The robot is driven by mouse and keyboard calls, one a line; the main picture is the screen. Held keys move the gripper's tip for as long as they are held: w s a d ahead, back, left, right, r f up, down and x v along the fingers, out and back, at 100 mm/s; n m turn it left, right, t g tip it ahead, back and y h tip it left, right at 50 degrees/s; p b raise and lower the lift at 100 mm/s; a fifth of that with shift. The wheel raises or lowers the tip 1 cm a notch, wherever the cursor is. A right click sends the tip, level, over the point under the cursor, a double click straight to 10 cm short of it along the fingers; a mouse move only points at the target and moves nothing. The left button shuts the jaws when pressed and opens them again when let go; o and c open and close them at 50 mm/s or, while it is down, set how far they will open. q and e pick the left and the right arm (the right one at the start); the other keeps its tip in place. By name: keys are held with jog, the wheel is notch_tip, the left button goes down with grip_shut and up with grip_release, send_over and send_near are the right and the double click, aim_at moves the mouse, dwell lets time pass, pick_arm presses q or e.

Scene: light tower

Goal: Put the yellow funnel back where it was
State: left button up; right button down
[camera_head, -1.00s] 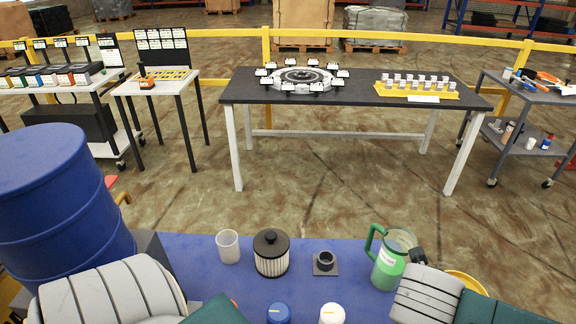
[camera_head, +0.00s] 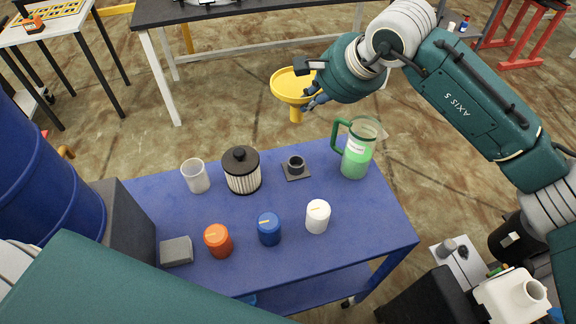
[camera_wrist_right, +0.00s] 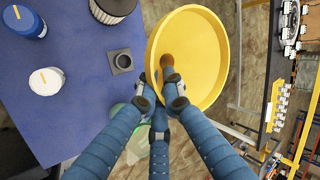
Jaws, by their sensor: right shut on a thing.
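The yellow funnel (camera_head: 294,88) is in the air beyond the far edge of the blue table (camera_head: 370,236), upright with its spout down. My right gripper (camera_head: 315,95) is shut on the funnel's rim from the right. In the right wrist view the fingers (camera_wrist_right: 162,95) close on the near rim of the funnel (camera_wrist_right: 208,50). A small dark square holder with a round opening (camera_head: 295,167) stands near the table's far edge, below the funnel; it also shows in the right wrist view (camera_wrist_right: 121,61). My left gripper is not in view.
A green-handled jug (camera_head: 357,150) stands right of the holder. A filter (camera_head: 242,170) and a clear cup (camera_head: 196,176) stand left of it. Orange (camera_head: 218,241), blue (camera_head: 268,229) and white (camera_head: 317,217) containers and a grey block (camera_head: 176,251) are nearer me.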

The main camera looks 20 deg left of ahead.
notch_tip(320, 180, down, 19)
jog(key=p, duration=0.4)
jog(key=shift+d+f+p, duration=0.1)
jog(key=shift+p, duration=0.2)
jog(key=shift+f, duration=0.1)
jog(key=shift+f, duration=0.15)
jog(key=c, duration=1.9)
grip_release()
